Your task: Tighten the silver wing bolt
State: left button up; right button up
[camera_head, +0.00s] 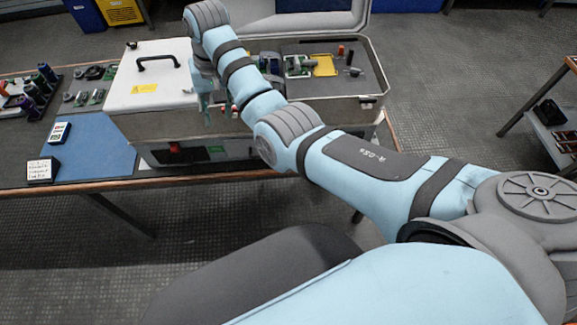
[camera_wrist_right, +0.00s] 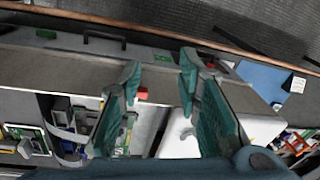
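My right gripper (camera_head: 203,92) hangs down at the front edge of the open equipment case (camera_head: 345,102), beside the white panel (camera_head: 150,75). In the right wrist view, its two teal fingers (camera_wrist_right: 160,73) are apart, with nothing held between them. The case's grey front rim (camera_wrist_right: 240,90) runs behind the fingers. A small red part (camera_wrist_right: 142,93) shows at the rim between them. My left gripper is not in view.
The white panel has a black handle (camera_head: 158,60) and a yellow label. A blue mat (camera_head: 88,150) with small cards lies left of the case. Colored cylinders (camera_head: 38,85) stand at the table's far left.

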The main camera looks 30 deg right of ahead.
jog(key=s+d+f, duration=0.5)
jog(key=f, duration=0.3)
jog(key=s+d+f+t, duration=0.1)
jog(key=s+d+f, duration=0.4)
jog(key=f, duration=0.3)
jog(key=shift+s+d+h, duration=0.4)
jog(key=shift+s, duration=0.2)
jog(key=shift+m, duration=0.3)
jog(key=shift+c, duration=0.5)
